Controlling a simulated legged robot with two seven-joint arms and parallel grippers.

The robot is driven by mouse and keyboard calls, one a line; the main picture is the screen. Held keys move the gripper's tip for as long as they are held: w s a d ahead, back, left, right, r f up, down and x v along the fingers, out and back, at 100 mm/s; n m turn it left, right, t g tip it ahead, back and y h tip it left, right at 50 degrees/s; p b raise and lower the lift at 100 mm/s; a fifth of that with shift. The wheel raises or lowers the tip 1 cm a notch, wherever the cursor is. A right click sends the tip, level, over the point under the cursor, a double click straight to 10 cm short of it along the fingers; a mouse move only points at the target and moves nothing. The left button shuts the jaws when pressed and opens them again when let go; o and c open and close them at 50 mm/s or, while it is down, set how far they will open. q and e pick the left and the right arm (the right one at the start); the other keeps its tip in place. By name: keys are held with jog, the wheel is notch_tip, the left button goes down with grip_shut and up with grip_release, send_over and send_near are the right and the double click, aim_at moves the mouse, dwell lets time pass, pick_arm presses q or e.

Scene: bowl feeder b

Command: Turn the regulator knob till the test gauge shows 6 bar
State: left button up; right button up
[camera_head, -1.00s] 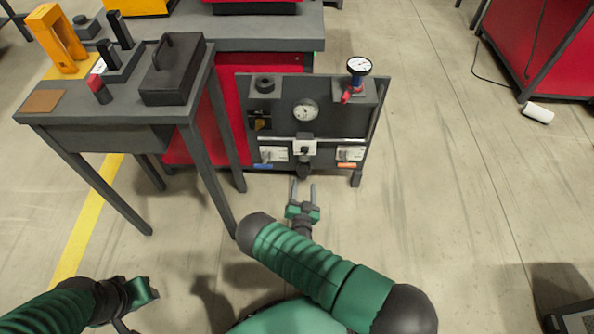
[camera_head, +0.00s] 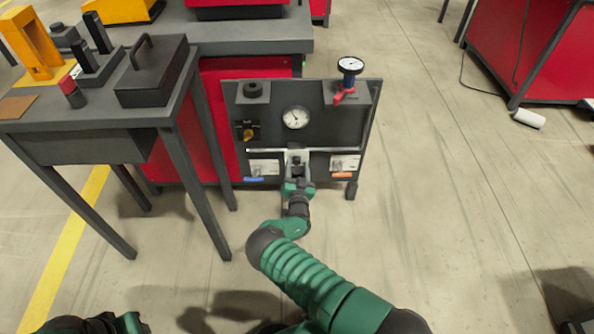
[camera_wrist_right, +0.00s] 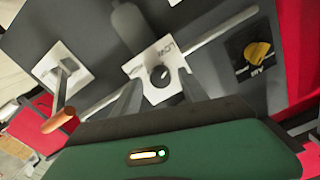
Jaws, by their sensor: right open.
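The regulator knob (camera_wrist_right: 160,75) is a small black round knob on a white plate, low in the middle of the dark panel (camera_head: 330,130). My right gripper (camera_head: 297,172) is open in front of it. In the right wrist view the knob shows between the two grey fingers; I cannot tell whether they touch it. A white-faced gauge (camera_head: 351,64) stands on a blue fitting with a red handle at the panel's top right. A second round gauge (camera_head: 295,117) sits in the panel's middle. Both readings are too small to tell. My left gripper (camera_head: 130,322) is partly cut off at the bottom edge.
A lever with an orange handle (camera_head: 342,174) and one with a blue handle (camera_head: 254,179) flank the knob. A yellow rotary knob (camera_head: 248,134) is on the panel's left. A grey side table (camera_head: 85,145) stands left of the panel.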

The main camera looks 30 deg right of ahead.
jog(key=shift+w+d, duration=0.15)
grip_shut()
dwell(0.5)
